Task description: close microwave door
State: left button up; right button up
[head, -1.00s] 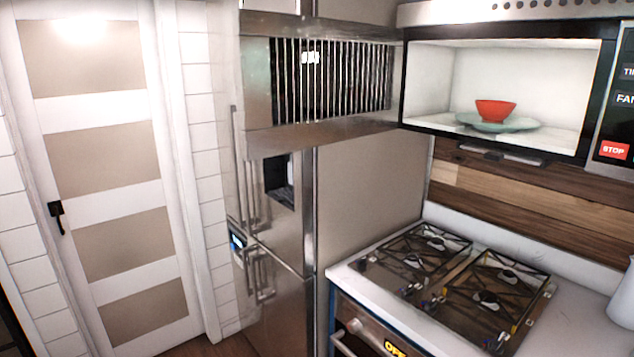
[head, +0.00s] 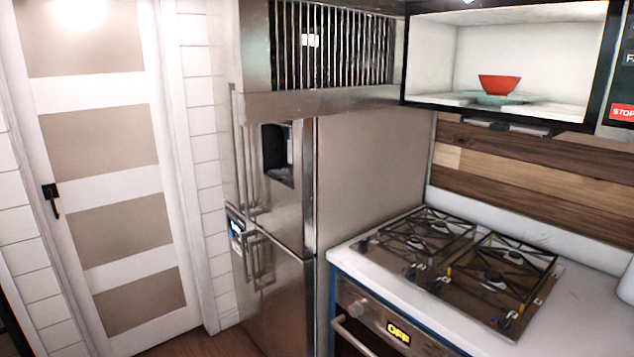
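The microwave (head: 606,75) hangs above the stove at the upper right, its white interior exposed to view. A red bowl (head: 499,85) sits inside on a pale green plate (head: 490,98). The microwave door (head: 335,45) appears swung open to the left, a panel with vertical bars in front of the fridge; its lower edge is a metallic strip. The red STOP button (head: 622,113) shows at the right edge. Neither of my grippers is in view.
A gas stove (head: 455,262) with black grates is set in the white counter (head: 585,300) below the microwave. A steel fridge (head: 275,220) stands to the left. A white panelled door (head: 110,180) is at the far left. Part of a white vessel (head: 626,282) shows at the right edge.

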aim_at(295, 59)
jog(key=z, duration=0.7)
jog(key=i+j+z, duration=0.2)
jog(key=j+z, duration=0.15)
jog(key=i+j+z, duration=0.1)
jog(key=j+z, duration=0.3)
jog(key=i+j+z, duration=0.1)
jog(key=j+z, duration=0.45)
jog(key=j, duration=1.35)
jog(key=j+z, duration=0.2)
jog(key=j, duration=1.4)
